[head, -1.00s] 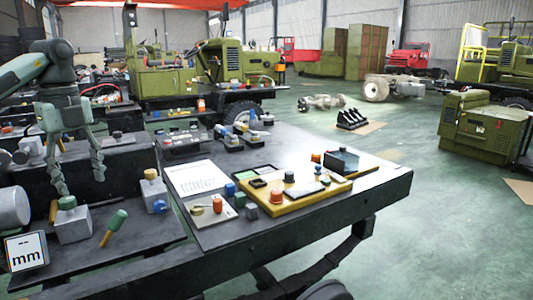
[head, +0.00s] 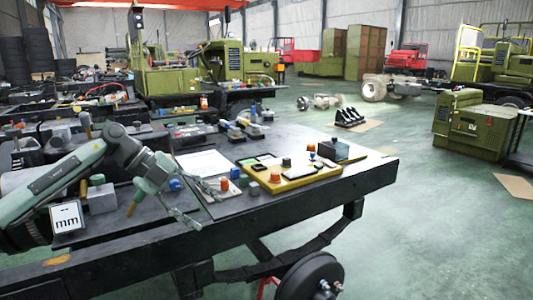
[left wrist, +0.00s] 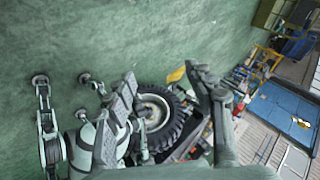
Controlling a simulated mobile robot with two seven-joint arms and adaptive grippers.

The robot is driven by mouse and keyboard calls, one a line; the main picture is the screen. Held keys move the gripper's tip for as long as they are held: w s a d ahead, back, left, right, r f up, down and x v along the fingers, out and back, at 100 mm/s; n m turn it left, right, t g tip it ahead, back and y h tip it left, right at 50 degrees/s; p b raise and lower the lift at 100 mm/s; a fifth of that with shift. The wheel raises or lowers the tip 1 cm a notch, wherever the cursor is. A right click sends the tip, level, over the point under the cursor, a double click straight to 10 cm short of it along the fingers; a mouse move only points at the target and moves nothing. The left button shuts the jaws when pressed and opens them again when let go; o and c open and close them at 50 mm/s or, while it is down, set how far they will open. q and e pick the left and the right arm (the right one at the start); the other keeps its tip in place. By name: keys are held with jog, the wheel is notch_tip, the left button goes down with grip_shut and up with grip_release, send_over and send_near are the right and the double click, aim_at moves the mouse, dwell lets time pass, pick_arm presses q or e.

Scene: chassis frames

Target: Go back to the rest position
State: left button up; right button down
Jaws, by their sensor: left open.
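My left gripper (head: 208,208) is in the middle left of the head view, over the near edge of the dark bench (head: 365,178). Its fingers are spread apart and hold nothing. My left forearm comes in low from the left and hides part of the bench's near left end. In the left wrist view the gripper's two fingers (left wrist: 170,95) stand apart, with green floor and a wheel beyond them. My right gripper is not in view.
The bench holds a yellow tray (head: 292,181), a white sheet (head: 203,163), a green-topped grey block (head: 99,196) and an "mm" sign (head: 67,217). A black wheel (head: 312,277) stands below the bench. Green floor is clear at right (head: 440,230).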

pick_arm(q)
jog(key=w+d+f+n+t+h, duration=0.45)
jog(key=d+n+t+h, duration=0.3)
jog(key=d+t, duration=0.2)
jog(key=s+a+f+n+t+y, duration=0.25)
jog(key=a+f+n+y, duration=0.5)
jog(key=f, duration=0.55)
jog(key=s+a+f+n+t+y, duration=0.1)
jog(key=s+a+f+n+y, duration=0.2)
jog(key=a+f+n+y, duration=0.7)
jog(key=s+a+f+g, duration=0.2)
jog(key=s+f+g, duration=0.1)
jog(key=s+f, duration=0.55)
jog(key=s+a+f+g, duration=0.2)
jog(key=s+f+g, duration=0.1)
jog(key=s+f, duration=0.6)
jog(key=s+f+n+g, duration=0.1)
jog(key=s+f+g, duration=0.2)
jog(key=s, duration=0.6)
jog(key=s+a+f+g, duration=0.1)
jog(key=s+f+g, duration=0.2)
jog(key=s+f, duration=0.3)
jog(key=s, duration=0.4)
jog(key=shift+f+n, duration=0.4)
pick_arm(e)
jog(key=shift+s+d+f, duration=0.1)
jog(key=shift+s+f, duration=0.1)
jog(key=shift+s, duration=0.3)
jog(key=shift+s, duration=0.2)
